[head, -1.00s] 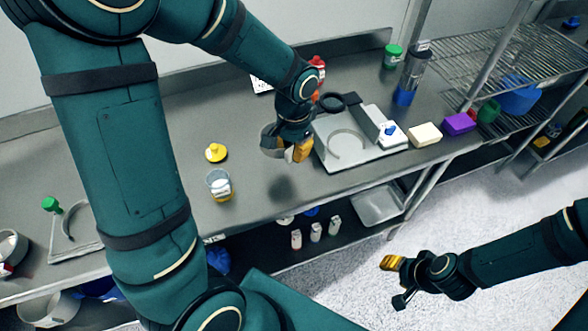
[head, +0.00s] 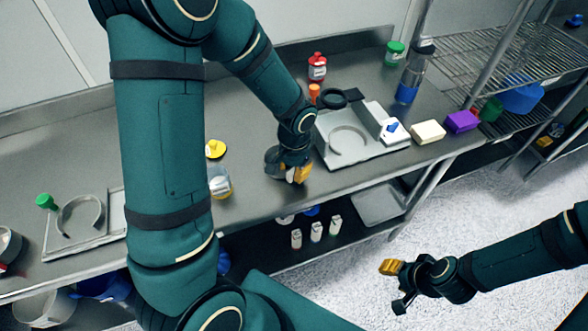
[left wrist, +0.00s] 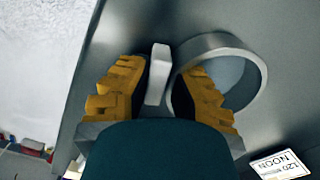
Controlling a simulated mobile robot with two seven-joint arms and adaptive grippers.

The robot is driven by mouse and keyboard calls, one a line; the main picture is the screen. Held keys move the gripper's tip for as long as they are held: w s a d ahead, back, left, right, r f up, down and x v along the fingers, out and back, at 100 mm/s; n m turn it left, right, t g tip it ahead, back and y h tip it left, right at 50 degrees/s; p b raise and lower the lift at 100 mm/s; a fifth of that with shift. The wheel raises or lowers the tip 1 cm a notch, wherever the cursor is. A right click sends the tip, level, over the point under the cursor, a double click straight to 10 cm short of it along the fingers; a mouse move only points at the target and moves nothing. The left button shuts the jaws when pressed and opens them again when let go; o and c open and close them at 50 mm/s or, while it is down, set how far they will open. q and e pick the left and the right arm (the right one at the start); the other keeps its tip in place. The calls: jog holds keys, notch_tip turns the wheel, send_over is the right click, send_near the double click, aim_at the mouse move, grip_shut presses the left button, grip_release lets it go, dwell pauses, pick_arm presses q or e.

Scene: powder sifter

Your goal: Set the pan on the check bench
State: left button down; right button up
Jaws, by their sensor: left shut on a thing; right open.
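The pan (left wrist: 238,55) is a round, shallow metal dish with a pale inside, seen in the left wrist view. In the head view only a grey sliver of the pan (head: 271,157) shows beside my left gripper (head: 292,173). My left gripper (left wrist: 160,92) is shut on the pan's near side, with one yellow finger over the pan's inside and a pale tab between the fingers. The pan is low over the steel bench (head: 255,205); whether it touches is unclear. My right gripper (head: 394,287) is open and empty over the floor, in front of the bench.
A white platform (head: 375,157) with a ring stands right of my left gripper. A glass jar (head: 221,184) and yellow-lidded item (head: 215,149) stand to the left. Red (head: 317,67) and green-lidded (head: 395,53) containers stand behind.

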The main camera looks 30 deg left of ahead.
pick_arm(q)
jog(key=shift+f, duration=0.2)
jog(key=c, duration=1)
grip_release()
jog(key=shift+r, duration=0.1)
jog(key=shift+r, duration=0.15)
notch_tip(320, 180, up, 12)
jog(key=p, duration=0.2)
